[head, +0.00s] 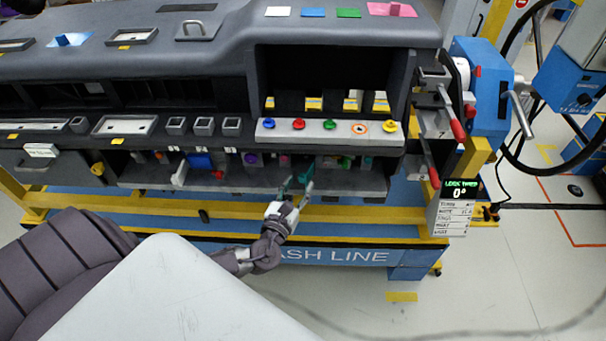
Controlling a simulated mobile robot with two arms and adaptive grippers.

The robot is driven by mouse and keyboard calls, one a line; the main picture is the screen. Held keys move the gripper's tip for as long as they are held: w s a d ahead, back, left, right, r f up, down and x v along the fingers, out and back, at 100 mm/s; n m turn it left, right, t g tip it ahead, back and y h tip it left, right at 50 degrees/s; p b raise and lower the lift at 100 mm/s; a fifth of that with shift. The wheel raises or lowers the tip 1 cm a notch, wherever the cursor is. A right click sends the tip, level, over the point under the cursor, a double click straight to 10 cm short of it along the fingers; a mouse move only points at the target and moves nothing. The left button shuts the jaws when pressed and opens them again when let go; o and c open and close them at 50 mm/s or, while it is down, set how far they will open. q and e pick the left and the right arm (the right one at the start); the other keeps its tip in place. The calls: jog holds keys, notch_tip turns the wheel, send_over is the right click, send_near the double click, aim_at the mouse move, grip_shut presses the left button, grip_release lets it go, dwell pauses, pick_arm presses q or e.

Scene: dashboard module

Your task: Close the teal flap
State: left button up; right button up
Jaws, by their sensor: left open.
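The teal flap (304,173) is a small teal piece in the low open shelf along the dashboard module's lower front, a little right of its middle. It is small in the head view, and I cannot tell its exact angle. My left gripper (296,187) reaches up from below in front of the shelf, with its fingers apart and their tips right at the teal piece. The fingers hide part of that area, and I cannot tell whether they touch the flap. My right gripper is not in view.
Above the shelf, a light panel (330,138) carries several coloured knobs. Red-handled clamps (455,124) stand at the module's right end, beside a small display (458,190). A yellow rail (370,213) runs below the shelf. Open floor lies at the lower right.

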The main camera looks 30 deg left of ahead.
aim_at(302, 180)
pick_arm(q)
jog(key=shift+x, duration=1.8)
grip_shut()
